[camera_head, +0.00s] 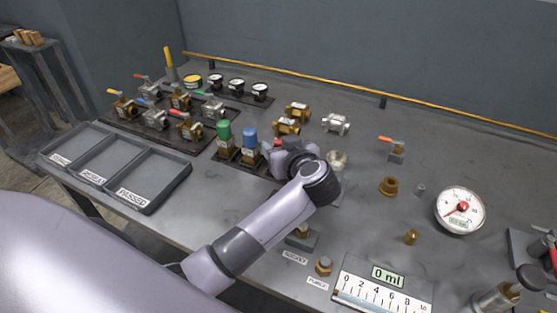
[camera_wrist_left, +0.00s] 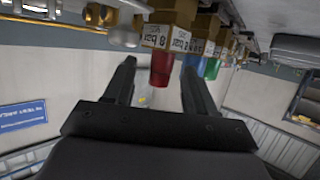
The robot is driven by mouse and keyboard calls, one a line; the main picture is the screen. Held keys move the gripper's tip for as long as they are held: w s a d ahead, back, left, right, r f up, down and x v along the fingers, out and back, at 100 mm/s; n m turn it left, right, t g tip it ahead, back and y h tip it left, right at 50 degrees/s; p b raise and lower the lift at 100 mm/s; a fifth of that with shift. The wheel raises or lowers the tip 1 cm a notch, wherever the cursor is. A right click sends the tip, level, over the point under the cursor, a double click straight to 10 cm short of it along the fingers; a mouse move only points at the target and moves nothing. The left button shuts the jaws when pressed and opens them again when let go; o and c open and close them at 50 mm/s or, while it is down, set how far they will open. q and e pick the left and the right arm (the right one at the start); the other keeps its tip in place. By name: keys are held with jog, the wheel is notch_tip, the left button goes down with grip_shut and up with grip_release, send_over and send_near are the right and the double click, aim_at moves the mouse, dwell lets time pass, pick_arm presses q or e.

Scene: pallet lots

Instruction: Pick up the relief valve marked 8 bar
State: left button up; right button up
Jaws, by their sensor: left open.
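The relief valve with a red cap (camera_wrist_left: 162,68) shows in the left wrist view, which is upside down; its white tag (camera_wrist_left: 154,38) reads 8 bar. In the head view only a bit of its red cap (camera_head: 277,142) shows behind my gripper. A blue-capped valve (camera_head: 250,137) and a green-capped valve (camera_head: 223,133) stand in the same row to its left. The blue one's tag (camera_wrist_left: 181,42) is hard to read for certain. My left gripper (camera_wrist_left: 160,66) is open, its fingers on either side of the red cap in the picture; contact cannot be told. My right gripper is not in view.
Left of the valves are a rack of lever valves (camera_head: 155,120) and a three-part tray (camera_head: 160,163). Brass and silver fittings (camera_head: 297,111) lie behind my gripper. A dial gauge (camera_head: 460,209) and a 0 ml scale plate (camera_head: 385,290) are to the right.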

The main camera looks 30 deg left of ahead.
pick_arm(q)
grip_shut()
jog(key=shift+r, duration=0.1)
dwell(1.2)
